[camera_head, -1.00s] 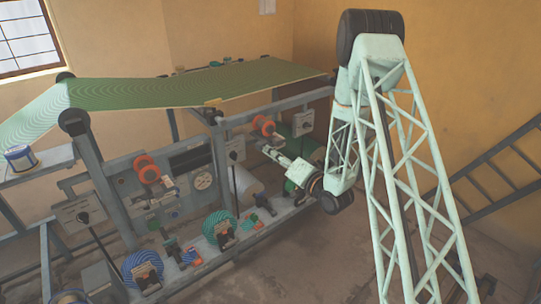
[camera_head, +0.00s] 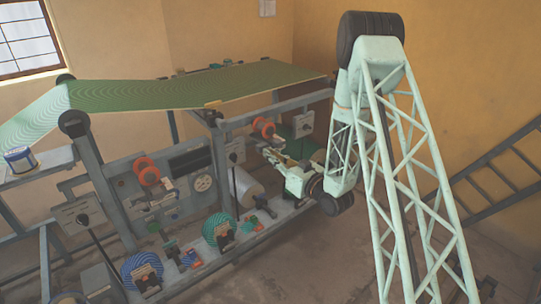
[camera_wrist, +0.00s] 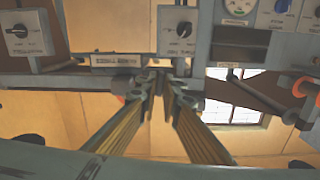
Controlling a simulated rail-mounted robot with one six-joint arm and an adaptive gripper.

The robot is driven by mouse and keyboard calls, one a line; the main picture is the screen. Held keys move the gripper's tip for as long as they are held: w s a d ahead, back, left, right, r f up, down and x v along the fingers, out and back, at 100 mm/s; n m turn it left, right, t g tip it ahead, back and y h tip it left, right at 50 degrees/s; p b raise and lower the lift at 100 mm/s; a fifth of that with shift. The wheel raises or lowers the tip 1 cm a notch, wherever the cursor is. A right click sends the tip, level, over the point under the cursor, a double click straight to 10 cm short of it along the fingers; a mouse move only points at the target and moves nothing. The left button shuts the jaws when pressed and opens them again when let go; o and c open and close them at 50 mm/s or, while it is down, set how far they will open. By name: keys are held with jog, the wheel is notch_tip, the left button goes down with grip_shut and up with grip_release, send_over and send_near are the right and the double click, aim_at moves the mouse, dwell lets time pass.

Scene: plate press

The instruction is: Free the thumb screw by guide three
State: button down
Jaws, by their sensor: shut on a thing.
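My gripper (camera_head: 270,154) reaches left into the right end of the press in the head view. In the wrist view its two ribbed fingers (camera_wrist: 165,82) come together at the tips, just below a grey rail (camera_wrist: 110,80). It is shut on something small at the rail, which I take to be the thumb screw. The fingertips hide most of it, and its shape cannot be made out. A labelled plate (camera_wrist: 117,60) sits on the rail just left of the fingertips; its lettering is too small to read surely.
Switch boxes (camera_wrist: 28,33) and (camera_wrist: 177,30) are close to the fingers, with gauges at upper right. An orange-ended roller (camera_wrist: 300,86) is at right. In the head view, a green web (camera_head: 190,85) spans the press top and coloured rolls (camera_head: 142,270) line its lower shelf.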

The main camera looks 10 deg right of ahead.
jog(key=n, duration=1.1)
jog(key=shift+n, duration=0.4)
dwell(0.3)
jog(key=c, duration=2.8)
grip_release()
jog(key=shift+v, duration=6)
